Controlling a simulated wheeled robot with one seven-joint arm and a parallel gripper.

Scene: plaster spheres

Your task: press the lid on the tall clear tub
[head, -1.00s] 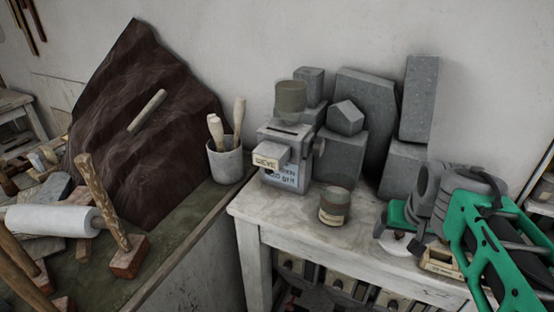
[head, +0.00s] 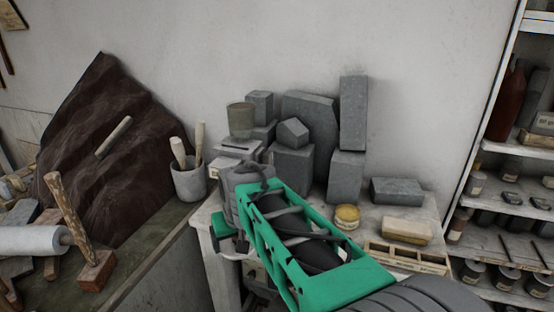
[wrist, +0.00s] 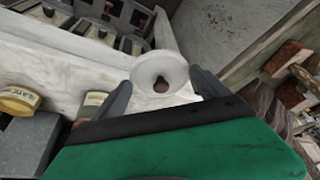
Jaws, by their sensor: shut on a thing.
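My gripper (wrist: 161,80) is shut on a white round piece with a brown centre (wrist: 158,66), which looks like the lid; a finger lies on each side of its rim. In the head view my green and grey arm hides the fingers and this piece. A tall, see-through, greenish tub (head: 241,121) stands upright on the pale box-shaped device at the back of the white table, above and beyond my wrist. A labelled jar (wrist: 93,103) stands left of my left finger in the wrist view; my arm hides it in the head view.
Grey stone blocks (head: 293,168) stand behind. A yellow-topped tub (head: 347,216), a tan block (head: 407,231) and a divided wooden tray (head: 405,257) lie right of my arm. A cup of tools (head: 189,181) stands left on the other bench. Shelves (head: 505,150) rise at right.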

